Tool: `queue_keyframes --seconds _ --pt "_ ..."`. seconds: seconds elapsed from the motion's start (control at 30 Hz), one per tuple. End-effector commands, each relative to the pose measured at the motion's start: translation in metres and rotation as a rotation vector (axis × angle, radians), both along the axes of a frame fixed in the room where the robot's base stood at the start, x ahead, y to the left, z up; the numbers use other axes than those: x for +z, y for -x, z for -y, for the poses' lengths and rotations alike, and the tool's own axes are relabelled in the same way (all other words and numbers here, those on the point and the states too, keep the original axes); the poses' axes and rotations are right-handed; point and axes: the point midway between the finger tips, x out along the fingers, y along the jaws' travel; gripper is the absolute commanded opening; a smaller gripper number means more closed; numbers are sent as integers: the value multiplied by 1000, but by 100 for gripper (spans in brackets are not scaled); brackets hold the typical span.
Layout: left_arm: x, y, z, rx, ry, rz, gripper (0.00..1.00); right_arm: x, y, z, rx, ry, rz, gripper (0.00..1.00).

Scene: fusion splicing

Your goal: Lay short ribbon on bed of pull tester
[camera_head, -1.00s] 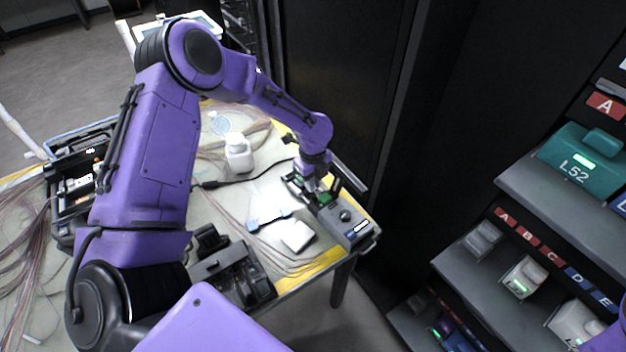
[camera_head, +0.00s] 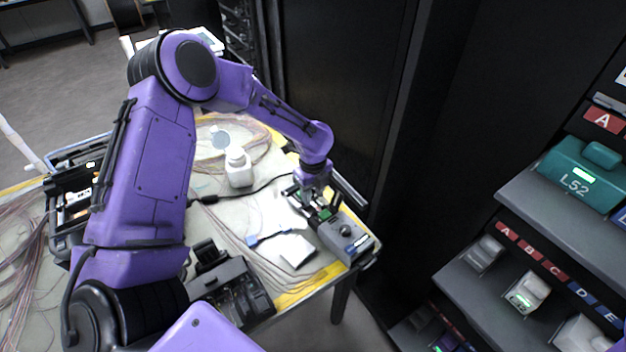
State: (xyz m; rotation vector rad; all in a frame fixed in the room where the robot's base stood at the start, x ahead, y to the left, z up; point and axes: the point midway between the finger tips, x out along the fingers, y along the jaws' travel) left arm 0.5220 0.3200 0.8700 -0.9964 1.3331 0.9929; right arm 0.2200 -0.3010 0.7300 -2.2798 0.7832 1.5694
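The pull tester (camera_head: 345,238) is a grey box with a dark knob, near the right corner of the table. My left gripper (camera_head: 312,210) points down at the tester's far-left end, over or at its bed. Its fingers are small and dark here, and I cannot tell whether they are open or shut. The short ribbon cannot be made out; it may be hidden at the fingers. A small green part shows beside the fingers. My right gripper is not in view.
A white bottle (camera_head: 238,167) stands left of the tester. A white pad (camera_head: 297,250) and a blue-ended tool (camera_head: 268,236) lie in front of it. A black device (camera_head: 232,287) sits at the front edge. Coiled fibres cover the table's back. Racks (camera_head: 480,262) stand right.

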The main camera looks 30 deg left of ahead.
Motion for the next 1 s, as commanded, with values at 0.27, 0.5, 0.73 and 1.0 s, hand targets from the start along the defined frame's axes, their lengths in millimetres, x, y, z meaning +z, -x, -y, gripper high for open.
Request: queue_keyframes --seconds 0.27,0.5,0.73,1.0 --pt "71 -1 -1 1 -1 4 38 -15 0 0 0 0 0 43" --pt "101 0 -1 1 0 -1 38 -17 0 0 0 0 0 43" --pt "103 0 -1 1 0 -1 38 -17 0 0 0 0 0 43" --pt "103 0 -1 1 0 -1 38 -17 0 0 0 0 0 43"
